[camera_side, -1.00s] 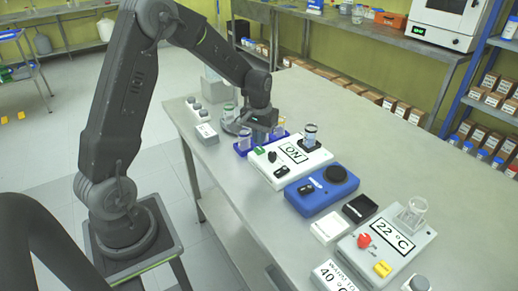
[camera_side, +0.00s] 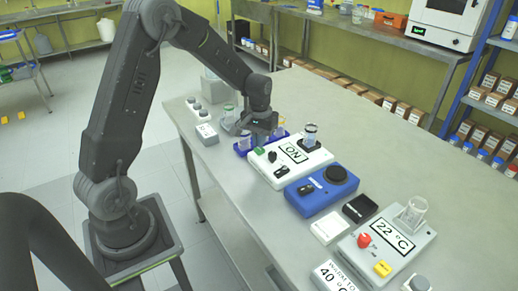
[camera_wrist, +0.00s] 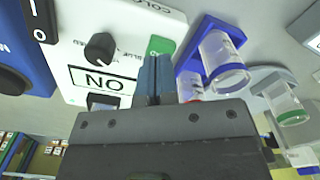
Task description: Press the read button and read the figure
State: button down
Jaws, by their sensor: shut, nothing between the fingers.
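The white device (camera_side: 282,172) stands on the bench with a display label (camera_side: 294,152) reading ON; the label is upside down in the wrist view (camera_wrist: 100,82). Its green button (camera_side: 259,150) is at the corner nearest my gripper and also shows in the wrist view (camera_wrist: 161,46). A black knob (camera_side: 272,156) sits beside it. A clear vial (camera_side: 311,131) stands in the black holder on the device. My gripper (camera_wrist: 155,68) is shut and empty, its fingertips pointing at the green button and partly covering it. I cannot tell whether they touch it. No numeric figure shows on this display.
A blue rack (camera_side: 243,150) with vials is close beside my gripper; it also shows in the wrist view (camera_wrist: 208,45). A blue device (camera_side: 320,190) and a heater unit (camera_side: 385,250) showing 22 °C stand toward the front. The right side of the bench is clear.

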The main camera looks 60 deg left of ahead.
jog(key=shift+f, duration=0.9)
jog(key=shift+r, duration=3.5)
